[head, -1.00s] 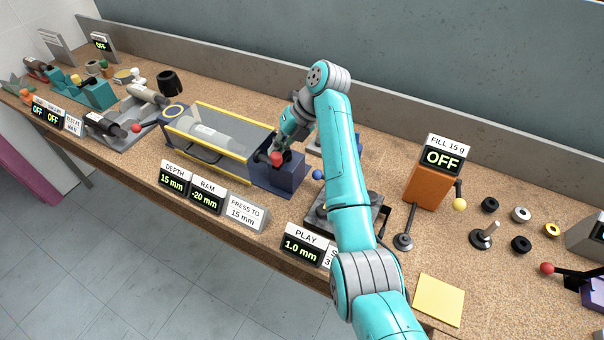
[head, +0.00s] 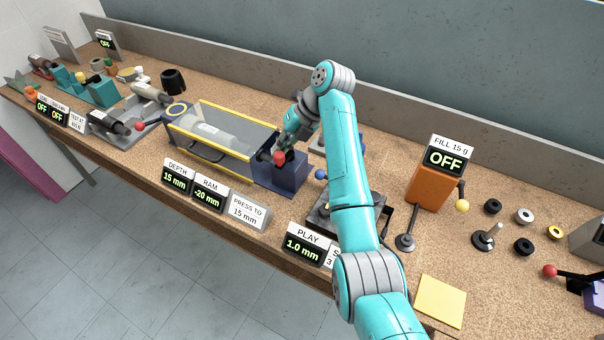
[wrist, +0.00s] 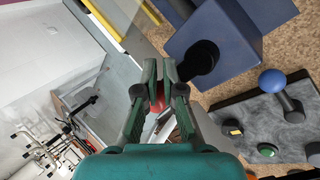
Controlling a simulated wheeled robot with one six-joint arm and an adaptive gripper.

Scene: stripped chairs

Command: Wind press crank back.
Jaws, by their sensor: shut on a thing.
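The press (head: 222,128) lies along the bench with a clear cover, yellow edges and a dark blue end block (head: 290,176). Its crank has a red knob (head: 279,157) at the front of the blue block. My gripper (head: 286,147) is at that knob. In the wrist view my gripper (wrist: 159,98) is shut on the red crank knob (wrist: 158,100), which is mostly hidden between the fingers. The black crank hub (wrist: 200,60) shows on the blue block beside them. The depth display (head: 177,179) reads 15 mm and the ram display (head: 209,194) reads -20 mm.
A blue-knobbed fixture (head: 345,205) stands just right of the press, partly hidden by my arm. An orange fill unit (head: 432,188) reads OFF. A play display (head: 307,245) reads 1.0 mm. A yellow pad (head: 440,300) lies on the bench's front right.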

